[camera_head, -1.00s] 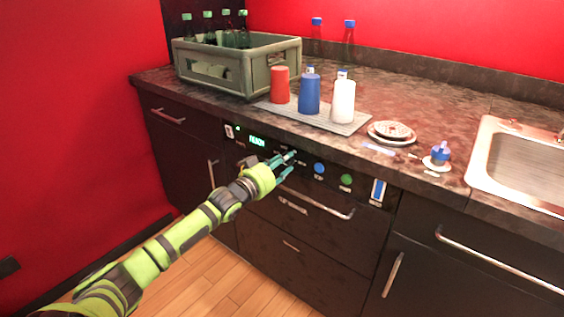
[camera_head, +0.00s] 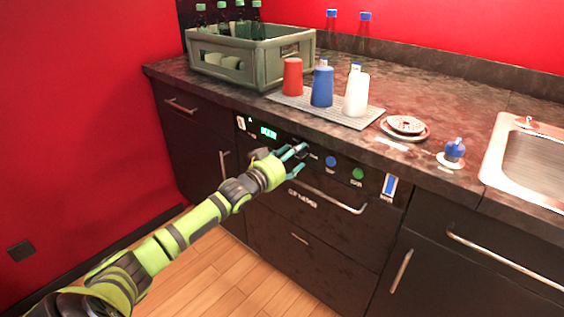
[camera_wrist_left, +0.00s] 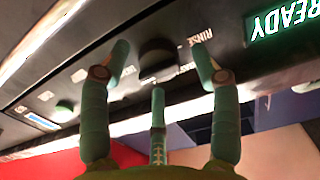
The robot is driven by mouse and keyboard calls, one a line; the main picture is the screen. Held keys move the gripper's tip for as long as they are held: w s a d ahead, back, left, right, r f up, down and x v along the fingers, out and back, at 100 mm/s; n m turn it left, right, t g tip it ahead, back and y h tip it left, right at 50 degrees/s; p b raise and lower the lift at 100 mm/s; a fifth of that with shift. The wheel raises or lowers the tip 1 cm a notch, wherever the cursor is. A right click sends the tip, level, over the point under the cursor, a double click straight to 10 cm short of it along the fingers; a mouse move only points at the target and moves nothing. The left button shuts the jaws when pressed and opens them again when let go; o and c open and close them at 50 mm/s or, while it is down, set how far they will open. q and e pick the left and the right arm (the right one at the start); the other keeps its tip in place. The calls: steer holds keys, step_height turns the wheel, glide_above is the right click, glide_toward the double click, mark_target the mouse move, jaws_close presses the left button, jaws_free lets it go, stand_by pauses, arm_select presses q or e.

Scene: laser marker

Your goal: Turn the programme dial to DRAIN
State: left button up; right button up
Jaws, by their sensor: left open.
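The programme dial is a dark round knob (camera_wrist_left: 157,55) on the black control panel, with the label RINSE beside it in the left wrist view. In the head view my gripper's fingers partly hide it. My left gripper (camera_head: 298,160) is open at the panel, between the lit display and the blue button. In the left wrist view its fingers (camera_wrist_left: 160,62) are spread on either side of the dial, with a third finger below; I see no clear contact. The dial's pointer is too dark to read. The green display (camera_wrist_left: 285,18) reads READY. My right gripper is out of view.
A blue button (camera_head: 331,161), a green button (camera_head: 357,173) and a blue-and-white piece (camera_head: 390,186) lie right of the dial. A bar handle (camera_head: 340,205) sits below. The countertop above holds a bottle crate (camera_head: 250,55), cups on a mat and a sink (camera_head: 525,160).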

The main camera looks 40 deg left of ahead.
arm_select(q)
steer(key=s+a, duration=0.1)
steer(key=s, duration=1)
steer(key=shift+s, duration=0.3)
